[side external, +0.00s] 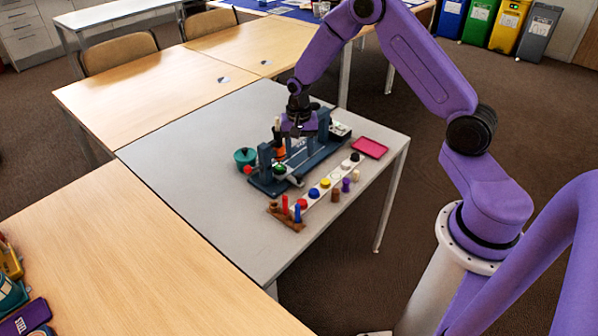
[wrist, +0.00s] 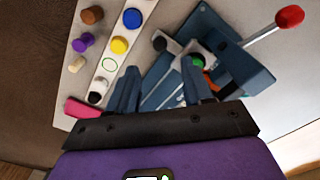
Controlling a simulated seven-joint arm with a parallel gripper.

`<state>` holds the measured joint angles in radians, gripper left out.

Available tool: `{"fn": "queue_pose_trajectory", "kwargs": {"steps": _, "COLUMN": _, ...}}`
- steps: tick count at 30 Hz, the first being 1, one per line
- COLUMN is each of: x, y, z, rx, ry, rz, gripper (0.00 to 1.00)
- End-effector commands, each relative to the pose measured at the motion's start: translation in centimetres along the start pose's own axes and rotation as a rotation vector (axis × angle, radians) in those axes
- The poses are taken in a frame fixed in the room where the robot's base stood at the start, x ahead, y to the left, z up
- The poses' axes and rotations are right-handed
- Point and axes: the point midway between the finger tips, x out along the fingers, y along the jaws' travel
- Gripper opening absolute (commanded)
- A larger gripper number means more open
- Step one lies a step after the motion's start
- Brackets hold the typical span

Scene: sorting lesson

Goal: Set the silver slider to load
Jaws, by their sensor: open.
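A dark blue machine (side external: 266,181) stands on the grey table, with a green part low at its front and a red-knobbed lever. My gripper (side external: 299,133) is over the machine. In the wrist view my gripper (wrist: 159,68) has its two fingers apart, with pale grey strips of the machine showing between and beyond them. I cannot tell which part is the silver slider, nor read any load mark. My fingers hide part of the machine.
A white strip (side external: 302,204) with several coloured pegs runs beside the machine; loose pegs stand along it. A brown rack (side external: 290,221) is at its near end, a pink tray (side external: 369,147) at the far right. A teal pot (side external: 245,157) stands left. The table's left part is clear.

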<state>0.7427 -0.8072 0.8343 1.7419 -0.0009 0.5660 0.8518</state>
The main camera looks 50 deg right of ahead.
Motion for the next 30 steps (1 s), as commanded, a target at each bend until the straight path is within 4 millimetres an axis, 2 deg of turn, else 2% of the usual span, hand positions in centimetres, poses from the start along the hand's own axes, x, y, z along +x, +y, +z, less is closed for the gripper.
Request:
{"fn": "queue_pose_trajectory", "kwargs": {"steps": 9, "x": 5.4, "y": 0.1, "z": 0.0, "rx": -0.001, "ry": -0.001, "rz": 0.002, "gripper": 0.51}}
{"fn": "queue_pose_trajectory", "kwargs": {"steps": 15, "x": 7.7, "y": 0.0, "z": 0.0, "rx": -0.001, "ry": 0.0, "rz": 0.0, "gripper": 0.51}}
{"fn": "queue_pose_trajectory", "kwargs": {"steps": 21, "x": 8.7, "y": 0.0, "z": 0.0, "rx": -0.001, "ry": 0.001, "rz": 0.0, "gripper": 0.51}}
{"fn": "queue_pose_trajectory", "kwargs": {"steps": 29, "x": 8.8, "y": 0.0, "z": 0.0, "rx": -0.001, "ry": 0.001, "rz": -0.001, "gripper": 0.51}}
{"fn": "queue_pose_trajectory", "kwargs": {"steps": 30, "x": 8.8, "y": 0.0, "z": 0.0, "rx": -0.001, "ry": 0.001, "rz": -0.001, "gripper": 0.47}}
